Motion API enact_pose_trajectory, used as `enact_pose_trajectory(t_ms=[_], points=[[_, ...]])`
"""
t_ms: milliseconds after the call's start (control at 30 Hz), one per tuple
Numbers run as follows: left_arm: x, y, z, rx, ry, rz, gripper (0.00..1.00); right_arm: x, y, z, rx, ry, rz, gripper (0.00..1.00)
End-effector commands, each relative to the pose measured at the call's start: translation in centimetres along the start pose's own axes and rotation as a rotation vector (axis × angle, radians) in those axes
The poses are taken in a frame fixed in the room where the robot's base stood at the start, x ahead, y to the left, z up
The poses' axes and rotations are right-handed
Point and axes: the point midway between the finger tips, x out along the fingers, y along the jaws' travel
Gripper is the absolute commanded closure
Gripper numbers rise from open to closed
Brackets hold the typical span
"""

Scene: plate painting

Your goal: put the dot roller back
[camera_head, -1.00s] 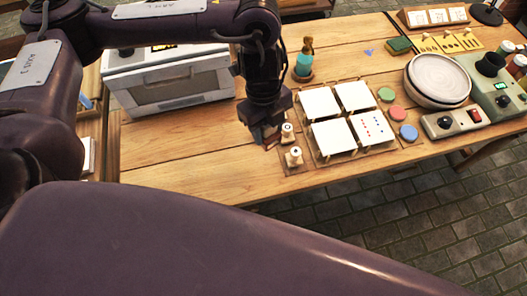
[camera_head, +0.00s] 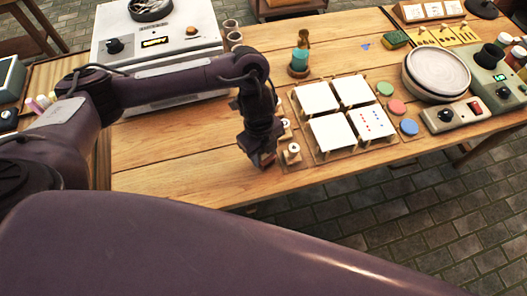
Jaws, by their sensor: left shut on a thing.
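My left gripper (camera_head: 262,157) points down over the wooden table, at the left side of a small rack. It is shut on a small brown-red thing, which I take to be the dot roller; the gripper mostly hides it. Two pale upright pieces stand at the rack: the front one (camera_head: 291,150) is right beside my gripper, and the back one (camera_head: 286,126) is partly covered by my arm. I cannot tell whether the held thing touches the rack. A white tile with red and blue dots (camera_head: 371,122) lies among several white tiles. My right gripper is not in view.
Plain white tiles (camera_head: 316,97) stand on a wooden board. Green, pink and blue discs (camera_head: 409,127) lie to their right, then stacked plates (camera_head: 437,72) and a control box (camera_head: 455,117). A white boxy appliance (camera_head: 158,38) is behind my arm. The table's front left is clear.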

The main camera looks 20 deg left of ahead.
Motion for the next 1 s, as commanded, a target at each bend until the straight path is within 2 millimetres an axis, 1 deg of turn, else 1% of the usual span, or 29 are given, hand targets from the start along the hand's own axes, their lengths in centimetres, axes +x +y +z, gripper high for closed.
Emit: enact_pose_trajectory(t_ms=[100, 333, 400, 433, 500, 600, 633, 700, 767, 1000], points=[[0.0, 0.0, 0.0, 0.0, 0.0, 0.0, 0.74, 0.0, 0.0, 0.0, 0.0, 0.0, 0.0, 0.64], [0.8, 0.0, 0.1, -0.001, 0.0, 0.001, 0.74, 0.4, 0.2, 0.1, 0.0, 0.0, 0.002, 0.64], [1.1, 0.1, 0.1, -0.001, 0.0, 0.002, 0.8, 0.5, 0.3, 0.1, 0.0, 0.0, 0.003, 0.64], [1.2, 0.1, 0.2, -0.001, 0.0, 0.002, 0.8, 0.6, 0.3, 0.1, 0.0, -0.001, 0.004, 0.64], [1.4, 0.1, 0.2, -0.002, -0.001, 0.004, 0.86, 0.7, 0.4, 0.1, -0.001, -0.001, 0.005, 0.64], [1.4, 0.2, 0.2, -0.002, -0.001, 0.005, 0.86, 0.6, 0.5, 0.1, -0.001, -0.001, 0.007, 0.64], [1.5, 0.2, 0.2, -0.002, -0.001, 0.006, 0.53, 0.7, 0.6, 0.2, -0.001, -0.001, 0.007, 0.64], [1.5, 0.2, 0.2, -0.002, -0.001, 0.007, 0.43, 0.7, 0.6, 0.2, -0.001, -0.002, 0.008, 0.64], [1.4, 0.2, 0.2, -0.002, -0.001, 0.005, 0.36, 0.7, 0.7, 0.2, -0.001, -0.002, 0.008, 0.64], [1.2, 0.1, 0.2, -0.001, 0.0, 0.002, 0.35, 0.6, 0.7, 0.1, -0.001, 0.0, 0.009, 0.64]])
